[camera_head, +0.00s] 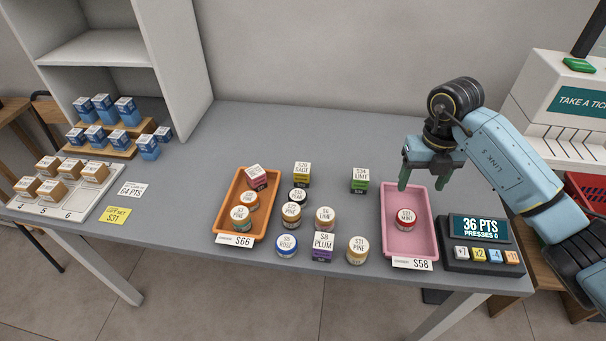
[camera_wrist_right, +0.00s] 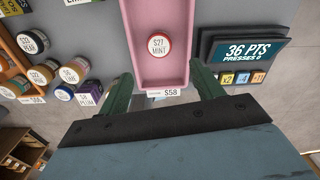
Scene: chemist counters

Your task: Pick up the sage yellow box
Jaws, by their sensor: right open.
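A box with olive-yellow sides (camera_head: 302,181) and a white top stands upright on the grey counter, right of the orange tray; its label is small and looks like "S20" with a word I cannot read surely. It stands behind a small white-topped jar. My right gripper (camera_head: 424,174) is open and empty above the pink tray (camera_head: 428,246), well to the right of the yellow box. In the right wrist view its two green fingers (camera_wrist_right: 161,82) are apart at the tray's near edge with nothing between them. My left gripper is not in view.
A green lime box (camera_head: 359,186) stands between the yellow box and the pink tray. Several jars and a purple plum box (camera_head: 322,254) stand in front. The orange tray (camera_head: 223,222) holds jars and a pink box. A points keypad (camera_head: 480,257) is at right.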

